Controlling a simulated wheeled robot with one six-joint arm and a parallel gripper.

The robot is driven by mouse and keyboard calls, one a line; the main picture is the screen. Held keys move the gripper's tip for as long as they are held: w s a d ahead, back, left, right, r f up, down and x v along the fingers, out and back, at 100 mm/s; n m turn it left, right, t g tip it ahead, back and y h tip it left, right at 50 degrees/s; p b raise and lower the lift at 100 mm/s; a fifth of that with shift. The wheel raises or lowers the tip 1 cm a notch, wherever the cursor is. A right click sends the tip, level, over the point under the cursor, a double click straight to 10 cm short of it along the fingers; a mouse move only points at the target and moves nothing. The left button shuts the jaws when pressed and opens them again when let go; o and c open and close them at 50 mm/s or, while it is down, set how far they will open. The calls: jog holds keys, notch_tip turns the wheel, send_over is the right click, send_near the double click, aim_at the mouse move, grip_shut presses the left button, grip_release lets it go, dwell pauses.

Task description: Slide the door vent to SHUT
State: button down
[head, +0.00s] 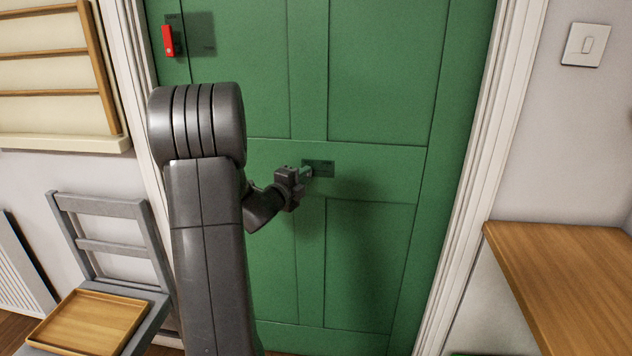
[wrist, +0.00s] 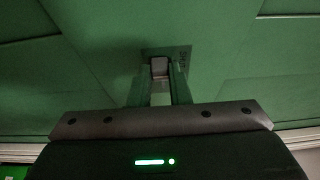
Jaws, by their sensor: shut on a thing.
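The green door (head: 375,80) fills the middle of the head view and looks shut in its frame. The door vent (head: 322,166) is a small dark green plate on the door's middle rail. My gripper (head: 306,173) is at the left part of this vent. In the wrist view my gripper (wrist: 159,92) has its two fingers on either side of a small pale knob (wrist: 158,69) and is shut on it. The vent plate (wrist: 184,56) shows behind the fingers, with small lettering at its right end that I cannot read fully. The fingers hide part of the plate.
A red handle (head: 168,41) is on a dark plate at the door's upper left. A grey chair (head: 110,235) bearing a wooden tray (head: 62,345) stands at the left. A wooden worktop (head: 570,265) juts out at the right. A light switch (head: 586,44) is above it.

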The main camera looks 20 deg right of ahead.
jog(key=shift+a, duration=0.1)
jog(key=c, duration=1.3)
grip_release()
jog(key=shift+w+a, duration=0.1)
jog(key=shift+c, duration=0.2)
jog(key=v, duration=1.4)
jog(key=shift+b, duration=0.3)
jog(key=shift+w+d, duration=0.1)
jog(key=shift+d, duration=0.1)
